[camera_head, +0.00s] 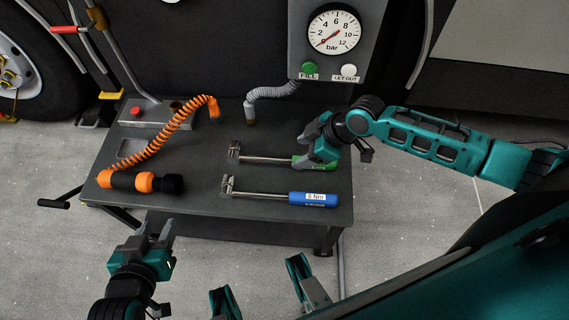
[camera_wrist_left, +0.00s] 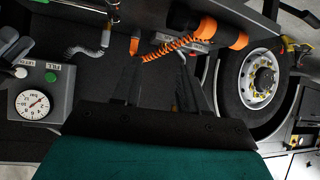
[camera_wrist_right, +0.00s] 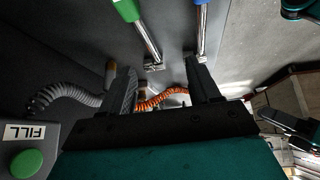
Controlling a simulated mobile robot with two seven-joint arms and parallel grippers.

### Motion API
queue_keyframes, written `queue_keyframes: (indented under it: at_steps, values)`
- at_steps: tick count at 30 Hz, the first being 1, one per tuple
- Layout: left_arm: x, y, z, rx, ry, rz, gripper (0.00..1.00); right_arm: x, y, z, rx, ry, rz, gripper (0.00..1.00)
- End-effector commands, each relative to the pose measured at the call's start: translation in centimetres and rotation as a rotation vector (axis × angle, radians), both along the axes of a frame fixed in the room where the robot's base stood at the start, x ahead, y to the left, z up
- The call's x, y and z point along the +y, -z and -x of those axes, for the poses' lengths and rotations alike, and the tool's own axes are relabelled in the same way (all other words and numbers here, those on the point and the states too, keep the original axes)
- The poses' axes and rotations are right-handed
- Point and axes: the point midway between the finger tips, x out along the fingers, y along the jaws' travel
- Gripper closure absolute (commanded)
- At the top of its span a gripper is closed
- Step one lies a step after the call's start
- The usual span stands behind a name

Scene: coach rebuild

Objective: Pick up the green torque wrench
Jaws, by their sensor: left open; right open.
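The green torque wrench (camera_head: 262,159) lies on the grey cart top, its head to the left and its green handle to the right. My right gripper (camera_head: 303,146) is open over the handle end and hides part of it; I cannot tell if it touches. In the right wrist view the green handle (camera_wrist_right: 127,9) is at the top edge, its shaft running down towards the gap between the open fingers (camera_wrist_right: 163,80), which looks empty. My left gripper (camera_head: 155,230) is open and empty in front of the cart; its fingers also show in the left wrist view (camera_wrist_left: 158,72).
A blue torque wrench (camera_head: 313,198) labelled 6 Nm lies parallel, nearer the front edge. An orange-and-black tool (camera_head: 143,182) with a coiled orange hose (camera_head: 165,133) lies on the left. A pressure gauge box (camera_head: 365,45) with a grey hose (camera_head: 270,92) stands behind.

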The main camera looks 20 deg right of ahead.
Motion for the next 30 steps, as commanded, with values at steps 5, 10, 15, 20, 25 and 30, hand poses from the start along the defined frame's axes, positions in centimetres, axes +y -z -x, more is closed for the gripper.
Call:
queue_keyframes:
  at_steps: [5, 10, 15, 20, 25, 30]
  values:
    - [-0.5, 1.1, -0.3, -0.004, 0.011, 0.009, 0.57, -5.2, 0.3, -1.2, 0.082, -0.081, 0.096, 0.38]
    - [-0.5, 1.0, -0.6, -0.011, 0.014, 0.007, 0.57, -7.5, -0.1, -1.3, 0.127, -0.107, 0.123, 0.38]
    - [-0.5, 1.4, -0.9, -0.02, 0.016, 0.006, 0.57, -7.0, 1.7, -1.6, 0.136, -0.112, 0.124, 0.38]
    - [-0.5, 2.5, -0.8, -0.019, 0.016, 0.005, 0.57, -5.9, 4.6, -2.2, 0.135, -0.111, 0.124, 0.38]
    - [-0.5, 3.3, -0.7, -0.013, 0.017, 0.005, 0.57, -5.2, 6.4, -2.6, 0.133, -0.11, 0.124, 0.38]
    - [-0.5, 3.9, -0.5, -0.008, 0.016, 0.006, 0.57, -4.7, 7.6, -2.8, 0.133, -0.111, 0.125, 0.38]
